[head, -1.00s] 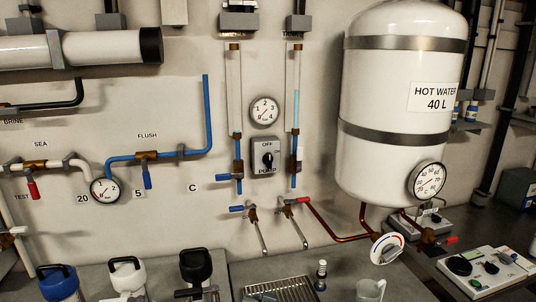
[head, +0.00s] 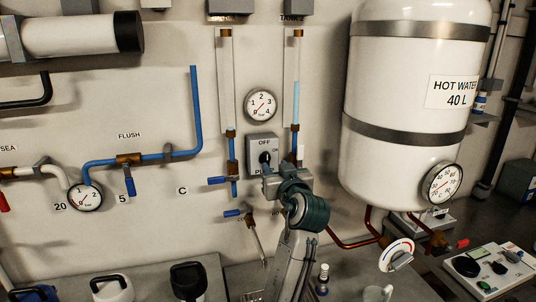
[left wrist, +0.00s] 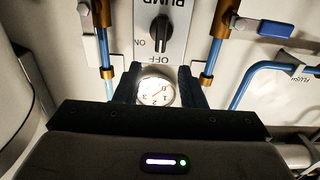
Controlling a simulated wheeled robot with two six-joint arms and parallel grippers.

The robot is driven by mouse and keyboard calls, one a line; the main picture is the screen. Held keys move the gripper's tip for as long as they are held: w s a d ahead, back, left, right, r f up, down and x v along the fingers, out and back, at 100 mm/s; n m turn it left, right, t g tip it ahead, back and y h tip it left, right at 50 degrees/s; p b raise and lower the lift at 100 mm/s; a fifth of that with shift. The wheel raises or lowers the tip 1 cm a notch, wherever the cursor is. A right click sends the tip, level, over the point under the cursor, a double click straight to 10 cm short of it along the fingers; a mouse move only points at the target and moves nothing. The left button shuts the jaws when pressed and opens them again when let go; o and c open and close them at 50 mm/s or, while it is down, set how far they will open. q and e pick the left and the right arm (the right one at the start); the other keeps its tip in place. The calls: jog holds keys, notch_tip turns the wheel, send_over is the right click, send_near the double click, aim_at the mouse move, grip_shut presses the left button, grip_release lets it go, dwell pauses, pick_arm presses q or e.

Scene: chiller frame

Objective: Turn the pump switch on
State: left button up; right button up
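The pump switch is a grey box (head: 262,143) on the wall, marked OFF at its top and ON at its right. Its black knob (head: 265,157) also shows in the left wrist view (left wrist: 160,32), where the picture is upside down. The knob stands upright, in line with the OFF mark. My left gripper (head: 273,176) is in front of the lower part of the box and hides most of the PUMP label. In the left wrist view its two dark fingers (left wrist: 157,76) are apart with nothing between them, clear of the knob. My right gripper is not in view.
A pressure gauge (head: 261,104) is above the switch. Sight tubes with blue-handled valves (head: 222,181) flank it closely. A white hot water tank (head: 405,105) bulges out at the right. Jugs (head: 188,280) stand on the counter below.

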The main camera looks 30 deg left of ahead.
aim_at(267, 155)
pick_arm(q)
jog(key=p+x, duration=0.2)
jog(key=x, duration=0.4)
jog(key=shift+a, duration=0.1)
jog(key=shift+x, duration=0.85)
jog(key=shift+f, duration=0.1)
grip_shut()
